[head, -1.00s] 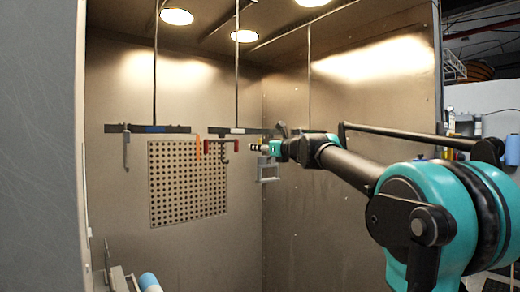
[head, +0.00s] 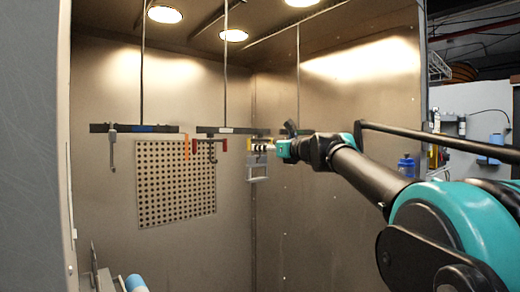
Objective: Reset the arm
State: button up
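My arm reaches from the right into the booth in the head view. My gripper (head: 262,148) is at the end of the arm, near the right-hand hanging bar. It is small and seen from behind and the side, so its fingers cannot be made out clearly. A grey bracket-like part (head: 257,168) hangs just below and beside the gripper. I cannot tell whether the gripper touches it.
A hanging bar (head: 134,128) at left carries a grey hook part (head: 112,147) and an orange part (head: 187,146). A middle bar (head: 233,130) holds a red-ended part (head: 222,146). A perforated panel (head: 176,183) is on the back wall. A blue roll (head: 137,284) is at lower left.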

jog(key=shift+f, duration=0.1)
dwell(0.3)
jog(key=s+f+n+g+h, duration=0.15)
jog(key=s+f+n, duration=0.35)
jog(key=f, duration=0.7)
jog(key=s+f+n+g+h, duration=0.1)
jog(key=s+f+n+g, duration=0.35)
jog(key=f, duration=0.75)
jog(key=s+f+n+g+h, duration=0.1)
jog(key=s+f+n, duration=0.2)
jog(key=f+n, duration=0.7)
jog(key=s+d+f+n+g+h, duration=0.1)
jog(key=s+d+f+n+h, duration=0.2)
jog(key=s+f, duration=0.6)
jog(key=s+d+f+n+g+h, duration=0.2)
jog(key=s+d+f+n+h, duration=0.2)
jog(key=f, duration=1.2)
jog(key=s+d+n, duration=0.2)
jog(key=s+d, duration=0.2)
jog(key=s, duration=0.2)
jog(key=shift+f, duration=0.35)
